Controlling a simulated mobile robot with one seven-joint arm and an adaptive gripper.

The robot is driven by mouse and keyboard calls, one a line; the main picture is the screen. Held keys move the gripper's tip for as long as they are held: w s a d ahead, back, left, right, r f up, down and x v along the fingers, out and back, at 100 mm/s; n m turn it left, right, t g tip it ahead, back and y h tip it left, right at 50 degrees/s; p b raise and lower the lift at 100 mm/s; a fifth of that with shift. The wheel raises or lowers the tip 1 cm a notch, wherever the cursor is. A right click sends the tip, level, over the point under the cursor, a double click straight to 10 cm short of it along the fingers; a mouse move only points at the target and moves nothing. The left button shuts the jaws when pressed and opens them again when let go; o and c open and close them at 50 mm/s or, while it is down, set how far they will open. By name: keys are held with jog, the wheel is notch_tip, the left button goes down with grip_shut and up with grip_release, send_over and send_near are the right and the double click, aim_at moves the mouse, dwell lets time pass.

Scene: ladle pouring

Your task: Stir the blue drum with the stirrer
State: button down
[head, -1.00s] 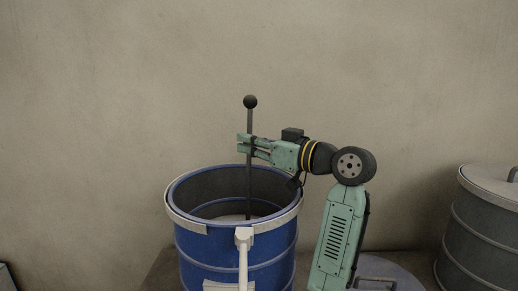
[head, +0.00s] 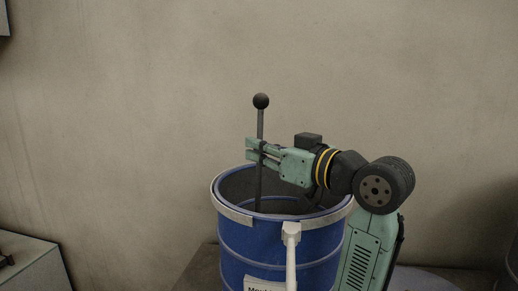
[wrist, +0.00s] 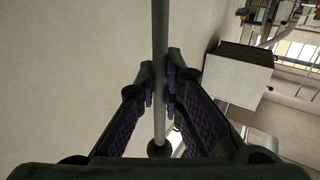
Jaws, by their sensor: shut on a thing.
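The blue drum (head: 280,240) stands open at the top, with a metal band around its rim and a partly visible label low on its front. The stirrer (head: 260,130) is a thin dark rod with a black ball on top. It stands nearly upright with its lower part inside the drum, left of the middle; its lower end is hidden by the near wall. My gripper (head: 256,151) is shut on the rod above the rim. In the wrist view the rod (wrist: 160,70) runs between the fingers, with the ball at the lower middle.
A pale post with a block-shaped head (head: 291,234) stands at the drum's front rim. A grey box-like unit (head: 30,262) is at the lower left.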

jog(key=w+d+p, duration=0.2)
jog(key=d, duration=0.8)
jog(key=w+a+r+p, duration=0.1)
jog(key=a+r, duration=0.3)
jog(key=a, duration=0.2)
notch_tip(320, 180, up, 26)
jog(key=shift+w+d+r, duration=0.15)
jog(key=shift+d+r, duration=0.1)
jog(key=shift+d, duration=0.05)
jog(key=shift+f, duration=0.1)
dwell(1.0)
